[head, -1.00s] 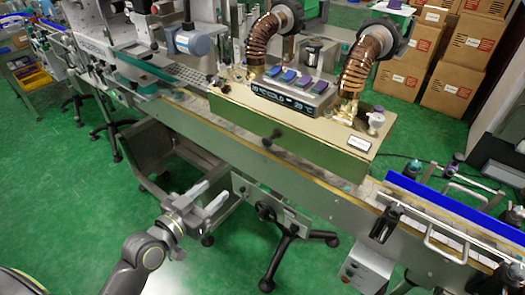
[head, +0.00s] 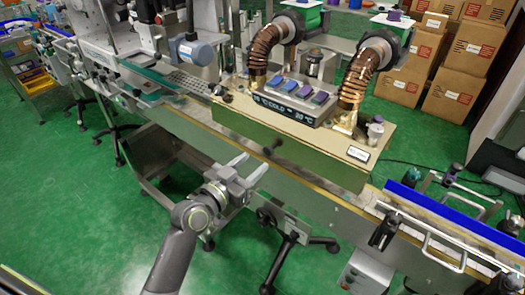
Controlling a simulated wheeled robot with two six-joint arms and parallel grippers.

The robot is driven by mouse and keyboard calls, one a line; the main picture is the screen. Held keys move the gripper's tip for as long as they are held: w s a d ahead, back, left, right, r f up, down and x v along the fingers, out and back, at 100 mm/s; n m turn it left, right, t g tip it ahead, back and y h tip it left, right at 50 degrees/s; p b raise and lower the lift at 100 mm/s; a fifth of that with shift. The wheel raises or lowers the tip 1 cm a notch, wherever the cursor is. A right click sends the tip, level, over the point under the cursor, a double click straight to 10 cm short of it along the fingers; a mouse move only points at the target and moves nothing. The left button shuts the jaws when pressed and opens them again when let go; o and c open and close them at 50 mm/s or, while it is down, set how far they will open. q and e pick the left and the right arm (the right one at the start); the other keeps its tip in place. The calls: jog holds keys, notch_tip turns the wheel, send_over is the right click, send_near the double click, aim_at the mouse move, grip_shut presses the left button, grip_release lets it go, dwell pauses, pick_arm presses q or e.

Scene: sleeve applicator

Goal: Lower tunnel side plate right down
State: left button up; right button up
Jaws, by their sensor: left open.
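The heat tunnel (head: 345,138) is a beige-topped box over the conveyor, with two copper-coloured hoses on top. Its near side plate (head: 315,163) is a long olive-green panel with a black knob (head: 271,145) on its face. I cannot tell whether there is a gap under the plate. My left gripper (head: 250,167) is open and empty, in front of and a little below the knob. Its fingers point up and to the right and look apart from the plate. The tunnel's far side is hidden. My right gripper is not in view.
The conveyor (head: 190,111) runs from upper left to lower right. A black clamp (head: 384,232) and metal guide rails stand along it at lower right. Open green floor (head: 70,200) lies at left.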

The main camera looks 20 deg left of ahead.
aim_at(267, 151)
pick_arm(q)
jog(key=shift+p+x, duration=0.35)
jog(key=shift+x, duration=2.3)
grip_shut()
